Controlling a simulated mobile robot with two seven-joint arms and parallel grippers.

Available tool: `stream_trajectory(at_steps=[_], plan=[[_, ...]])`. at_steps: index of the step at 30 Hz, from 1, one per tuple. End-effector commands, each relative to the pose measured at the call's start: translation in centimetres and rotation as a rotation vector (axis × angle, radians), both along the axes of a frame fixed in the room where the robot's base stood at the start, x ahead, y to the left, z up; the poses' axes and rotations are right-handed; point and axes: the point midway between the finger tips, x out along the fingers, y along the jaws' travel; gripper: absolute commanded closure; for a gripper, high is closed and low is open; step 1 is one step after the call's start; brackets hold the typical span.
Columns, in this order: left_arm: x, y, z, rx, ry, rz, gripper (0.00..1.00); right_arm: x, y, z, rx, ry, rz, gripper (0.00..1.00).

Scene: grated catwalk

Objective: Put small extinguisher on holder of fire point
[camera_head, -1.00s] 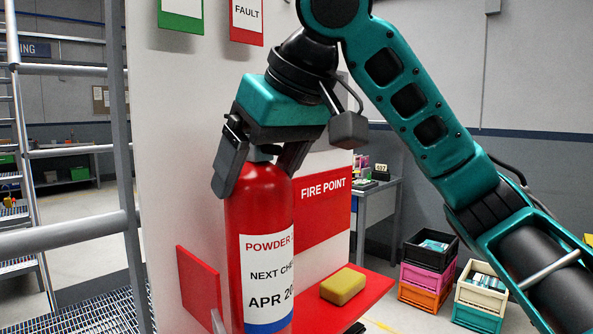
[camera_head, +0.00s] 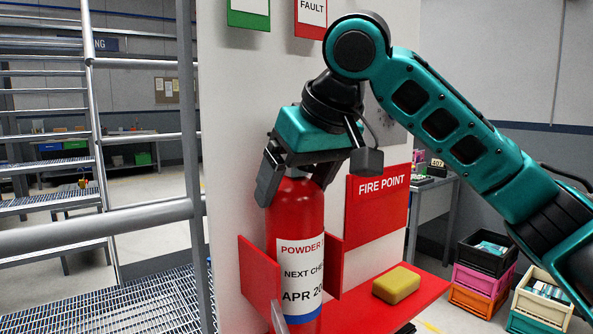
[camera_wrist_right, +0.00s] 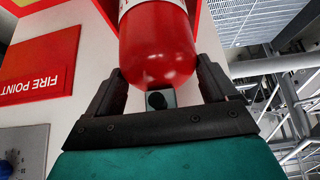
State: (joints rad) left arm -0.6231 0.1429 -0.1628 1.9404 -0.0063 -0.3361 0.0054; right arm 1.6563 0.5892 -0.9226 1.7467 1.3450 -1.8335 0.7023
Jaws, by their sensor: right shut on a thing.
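The small red extinguisher (camera_head: 296,220), with a white "POWDER" label, is upright against the white fire point board (camera_head: 228,160). It also shows in the right wrist view (camera_wrist_right: 158,48). My right gripper (camera_head: 294,182) is shut on its top, one finger on each side of the neck. The holder has a red left side plate (camera_head: 259,272) and a red right side plate (camera_head: 334,262); the extinguisher is between them. Its lower end is at the picture's bottom edge, so I cannot tell whether it rests on anything. My left gripper is not in view.
A yellow block (camera_head: 396,285) lies on a red shelf (camera_head: 428,290) right of the holder. A red FIRE POINT sign (camera_head: 378,208) is on the board. A metal railing (camera_head: 150,215) and grating are at left. Stacked crates (camera_head: 484,265) stand on the floor at right.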

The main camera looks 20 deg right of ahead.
Motion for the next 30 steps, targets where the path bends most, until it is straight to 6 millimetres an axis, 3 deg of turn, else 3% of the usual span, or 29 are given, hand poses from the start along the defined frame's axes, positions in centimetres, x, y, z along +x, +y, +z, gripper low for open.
stream_trajectory(at_steps=[2, 12, 25, 26, 30], plan=[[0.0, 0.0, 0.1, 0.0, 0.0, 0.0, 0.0, 0.0, 0.0, 0.3, 0.007, -0.013, -0.001, 1.0], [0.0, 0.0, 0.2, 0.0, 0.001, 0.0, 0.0, 0.3, 0.1, -3.1, 0.007, -0.013, -0.002, 1.0], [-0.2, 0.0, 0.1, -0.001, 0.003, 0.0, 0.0, 0.4, 0.2, -3.6, 0.008, -0.014, -0.001, 1.0], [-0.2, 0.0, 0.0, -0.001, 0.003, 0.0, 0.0, 0.4, 0.1, -4.1, 0.001, -0.001, -0.001, 0.12], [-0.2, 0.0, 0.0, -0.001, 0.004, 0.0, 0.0, 0.4, 0.1, -4.1, 0.001, 0.0, -0.001, 0.0]])
